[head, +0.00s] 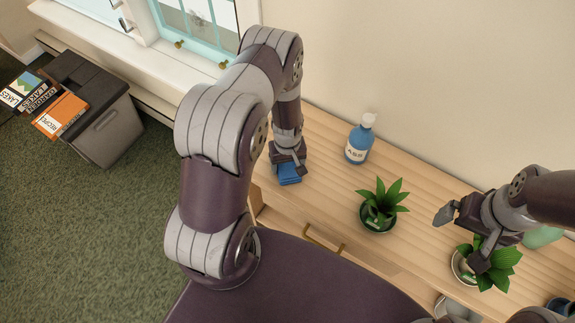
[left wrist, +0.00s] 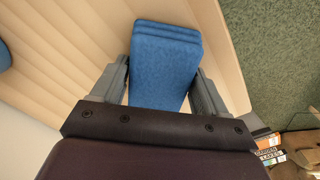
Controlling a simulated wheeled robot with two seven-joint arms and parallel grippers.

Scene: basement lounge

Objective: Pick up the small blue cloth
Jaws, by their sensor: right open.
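The small blue cloth (head: 288,175) is folded in layers and lies at the left end of the wooden cabinet top, near its edge. My left gripper (head: 288,160) is right over it, pointing down. In the left wrist view the cloth (left wrist: 165,65) lies between the two fingers of my left gripper (left wrist: 160,80), one at each side. The fingers look very near or touching its sides; I cannot tell whether they grip it. My right gripper (head: 460,238) is open and empty at the right, above a potted plant.
A blue pump bottle (head: 359,139) stands behind and right of the cloth. A potted plant (head: 380,205) is at mid-cabinet, and another plant (head: 490,262) is under my right gripper. A dark bin (head: 105,125) with books stands on the green carpet at left.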

